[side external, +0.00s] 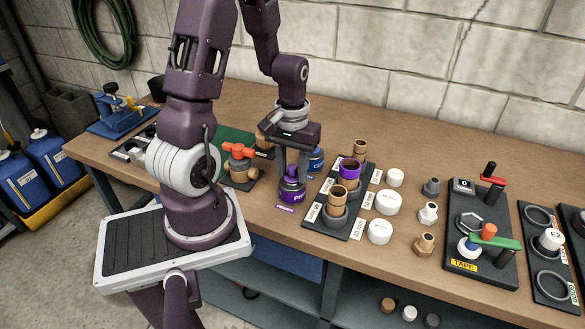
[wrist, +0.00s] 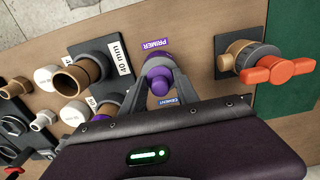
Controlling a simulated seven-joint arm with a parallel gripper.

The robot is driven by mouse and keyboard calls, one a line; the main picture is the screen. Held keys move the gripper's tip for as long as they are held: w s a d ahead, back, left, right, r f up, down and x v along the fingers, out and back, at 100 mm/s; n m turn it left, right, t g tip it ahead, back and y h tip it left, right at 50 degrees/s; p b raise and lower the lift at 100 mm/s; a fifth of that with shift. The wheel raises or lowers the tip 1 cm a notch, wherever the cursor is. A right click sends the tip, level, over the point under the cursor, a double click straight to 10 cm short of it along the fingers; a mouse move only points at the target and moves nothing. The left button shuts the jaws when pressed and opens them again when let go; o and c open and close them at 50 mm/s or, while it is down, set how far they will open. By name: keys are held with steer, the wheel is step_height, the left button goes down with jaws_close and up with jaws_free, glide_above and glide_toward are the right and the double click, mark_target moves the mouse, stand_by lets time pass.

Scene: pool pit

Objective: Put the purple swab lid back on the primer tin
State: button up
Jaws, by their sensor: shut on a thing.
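The purple swab lid (side external: 292,174) is between the fingers of my gripper (side external: 291,168), which is shut on it. The primer tin (side external: 293,195), dark with a purple label, stands on the bench directly below the lid. The lid is upright over the tin's top; I cannot tell whether it is fully seated. In the wrist view the purple lid (wrist: 158,80) shows between the fingertips, with purple of the tin (wrist: 153,57) just beyond it. The fingers and lid hide most of the tin there.
A blue cement tin (side external: 316,160) stands close behind at right. A black tray (side external: 336,225) with brown pipe pieces, one with a purple ring (side external: 349,165), is to the right. An orange-handled valve (side external: 239,158) is at left. White caps (side external: 380,232) stand beyond the tray.

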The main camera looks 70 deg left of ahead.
steer(key=shift+f, duration=0.2)
steer(key=o, duration=1.1)
steer(key=o, duration=0.4)
steer(key=shift+r, duration=0.1)
steer(key=shift+r, duration=3.95)
